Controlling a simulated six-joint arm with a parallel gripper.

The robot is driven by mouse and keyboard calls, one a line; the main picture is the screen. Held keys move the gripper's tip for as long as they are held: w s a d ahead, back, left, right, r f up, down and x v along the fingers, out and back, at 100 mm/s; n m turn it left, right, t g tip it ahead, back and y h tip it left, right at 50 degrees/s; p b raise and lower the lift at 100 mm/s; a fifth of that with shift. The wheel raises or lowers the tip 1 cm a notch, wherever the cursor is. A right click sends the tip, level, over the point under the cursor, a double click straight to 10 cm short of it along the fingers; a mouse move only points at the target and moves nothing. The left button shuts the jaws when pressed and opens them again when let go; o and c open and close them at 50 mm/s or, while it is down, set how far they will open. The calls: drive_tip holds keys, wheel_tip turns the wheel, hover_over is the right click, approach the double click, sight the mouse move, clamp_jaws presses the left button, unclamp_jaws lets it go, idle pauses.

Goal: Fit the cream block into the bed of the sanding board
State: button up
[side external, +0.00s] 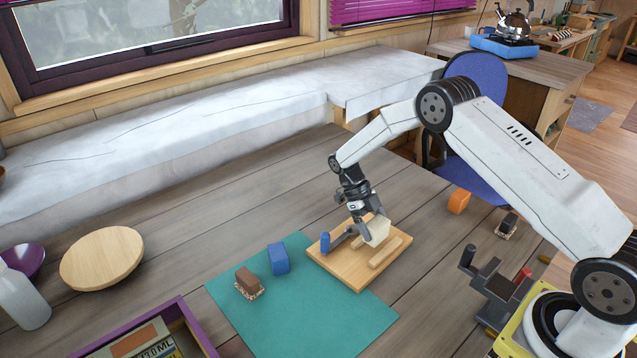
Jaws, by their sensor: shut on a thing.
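The cream block (378,231) is held by my gripper (366,224), which is shut on it. The block is tilted and sits over the right part of the sanding board (348,278). The sanding board is a light wooden plate with raised wooden rails (385,252) and a blue upright knob (325,243) at its left. The block's lower edge is close to the rails; I cannot tell whether it touches them. The bed is partly hidden behind the block and gripper.
A teal mat (330,325) lies under the board's left side. A blue block (278,259) and a brown brush (247,281) stand on it. An orange block (458,201) and a dark brush (507,224) lie to the right. A purple-edged crate (196,327) is at lower left.

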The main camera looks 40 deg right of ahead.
drive_tip(key=shift+f, duration=1.5)
drive_tip(key=o, duration=1.1)
drive_tip(key=shift+v, duration=3.95)
drive_tip(key=shift+r, duration=0.1)
